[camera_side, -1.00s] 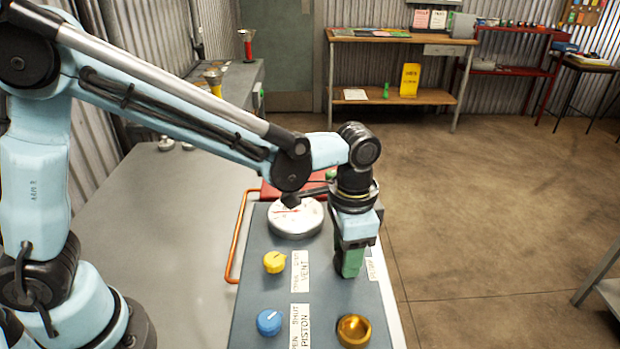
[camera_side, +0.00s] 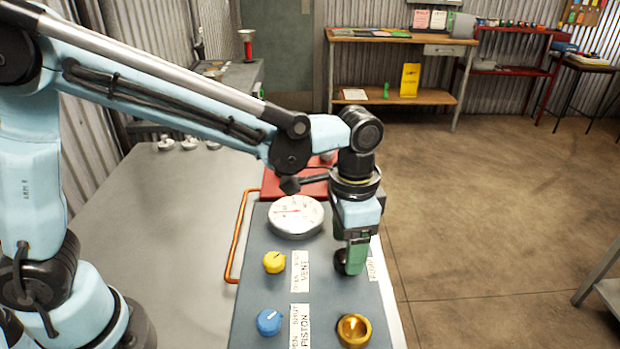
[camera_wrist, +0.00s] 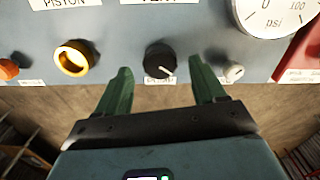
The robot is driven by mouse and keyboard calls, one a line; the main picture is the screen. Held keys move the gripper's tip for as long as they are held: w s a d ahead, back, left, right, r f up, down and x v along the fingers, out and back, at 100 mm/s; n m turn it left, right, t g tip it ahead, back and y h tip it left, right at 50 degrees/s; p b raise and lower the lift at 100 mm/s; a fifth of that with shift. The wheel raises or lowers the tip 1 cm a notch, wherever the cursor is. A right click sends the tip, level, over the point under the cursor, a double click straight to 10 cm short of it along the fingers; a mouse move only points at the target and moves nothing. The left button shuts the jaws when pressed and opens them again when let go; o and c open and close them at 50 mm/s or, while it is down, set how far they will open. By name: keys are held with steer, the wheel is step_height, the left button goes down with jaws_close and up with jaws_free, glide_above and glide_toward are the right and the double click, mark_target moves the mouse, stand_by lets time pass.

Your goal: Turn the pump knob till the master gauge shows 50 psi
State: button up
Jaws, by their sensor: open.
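The pump knob (camera_wrist: 160,60) is black with a white pointer line aimed to the lower right in the wrist view. In the side view the knob (camera_side: 341,262) is partly hidden by a green finger. My gripper (camera_wrist: 160,70) is open, with one green finger on each side of the knob and visible gaps between. In the side view my gripper (camera_side: 356,258) hangs over the panel's right side. The round white master gauge (camera_side: 296,216) shows a reddish needle pointing roughly left; its reading is too small to tell. The wrist view cuts off most of the gauge (camera_wrist: 272,14).
A yellow vent knob (camera_side: 274,262), a blue piston knob (camera_side: 269,322) and a brass cup (camera_side: 354,331) stand on the grey panel (camera_side: 262,290). A small white knob (camera_wrist: 233,72) is right of the fingers in the wrist view. An orange handle (camera_side: 238,235) runs along the panel's left edge.

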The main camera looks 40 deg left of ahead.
step_height(320, 180, up, 10)
stand_by(0.5)
steer(key=shift+f, duration=0.1)
steer(key=s+a+f+n+t, duration=0.2)
steer(key=s+a+n+t, duration=0.1)
steer(key=a, duration=0.6)
steer(key=s+a+f+n+t, duration=0.2)
steer(key=s+a+n+t, duration=0.2)
steer(key=a, duration=0.4)
steer(key=shift+a+f, duration=0.35)
steer(key=shift+s, duration=0.1)
stand_by(0.6)
